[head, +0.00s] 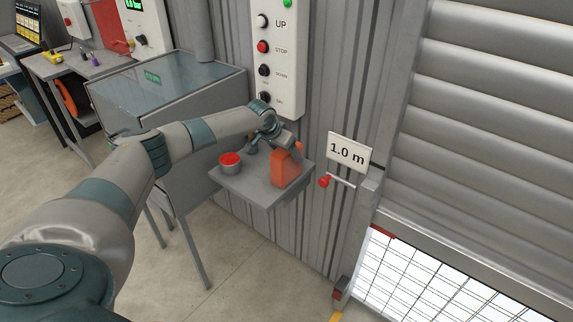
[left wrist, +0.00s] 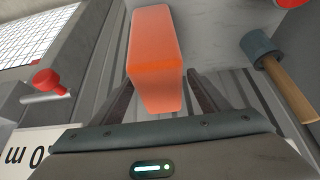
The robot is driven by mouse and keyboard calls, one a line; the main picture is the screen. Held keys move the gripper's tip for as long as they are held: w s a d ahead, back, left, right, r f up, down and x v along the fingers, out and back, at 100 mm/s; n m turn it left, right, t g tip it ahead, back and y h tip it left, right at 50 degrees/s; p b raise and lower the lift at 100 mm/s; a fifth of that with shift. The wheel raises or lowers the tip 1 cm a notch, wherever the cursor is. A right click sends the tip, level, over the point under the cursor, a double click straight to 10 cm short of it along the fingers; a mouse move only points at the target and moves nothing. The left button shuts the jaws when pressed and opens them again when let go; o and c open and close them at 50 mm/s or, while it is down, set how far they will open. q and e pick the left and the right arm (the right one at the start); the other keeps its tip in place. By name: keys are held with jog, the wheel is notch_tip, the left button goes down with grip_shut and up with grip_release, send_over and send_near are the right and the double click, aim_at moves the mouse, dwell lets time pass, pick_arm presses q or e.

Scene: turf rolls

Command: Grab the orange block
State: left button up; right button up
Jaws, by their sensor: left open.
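The orange block (head: 284,170) stands upright on a small grey shelf (head: 243,184) fixed to the corrugated wall. My left gripper (head: 290,146) is at the top of the block in the head view. In the left wrist view the orange block (left wrist: 155,62) reaches in between the two dark fingers of my left gripper (left wrist: 160,92). The fingers are open, with one on each side of the block. I cannot tell whether either finger touches it. My right gripper is in neither view.
A round can with a red top (head: 230,162) stands left of the block on the shelf. A mallet (left wrist: 278,70) lies close by in the left wrist view. A red-knobbed lever (head: 325,181) and a "1.0 m" sign (head: 348,151) are on the right.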

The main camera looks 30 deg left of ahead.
pick_arm(q)
jog(key=shift+f, duration=0.25)
dwell(0.7)
jog(key=c, duration=1.5)
jog(key=shift+r, duration=0.2)
